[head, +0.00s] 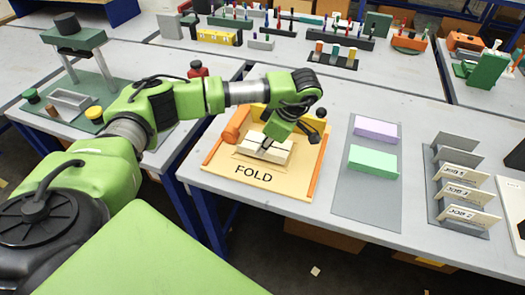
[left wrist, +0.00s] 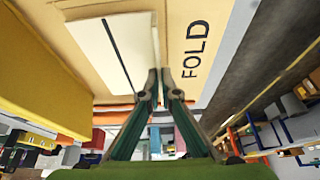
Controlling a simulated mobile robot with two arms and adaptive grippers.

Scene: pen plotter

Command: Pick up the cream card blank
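The cream card blank (head: 281,154) lies on the yellow fold board (head: 225,171) marked FOLD. It also shows in the left wrist view (left wrist: 92,42), pale with a dark line across it. My left gripper (head: 267,146) reaches down onto the card from above. In the left wrist view its fingertips (left wrist: 160,76) are nearly together at the card's edge, with a thin pale strip between them. The gripper looks shut on the card, though the contact is small and partly hidden by the fingers. The card appears still on the board. My right gripper is out of view.
Orange bars (head: 317,168) edge the board. To the right, a grey mat (head: 367,207) carries a lilac block (head: 376,130) and a green block (head: 373,161). Beyond it stands a rack with job cards (head: 466,194). A green press (head: 75,40) stands at the left.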

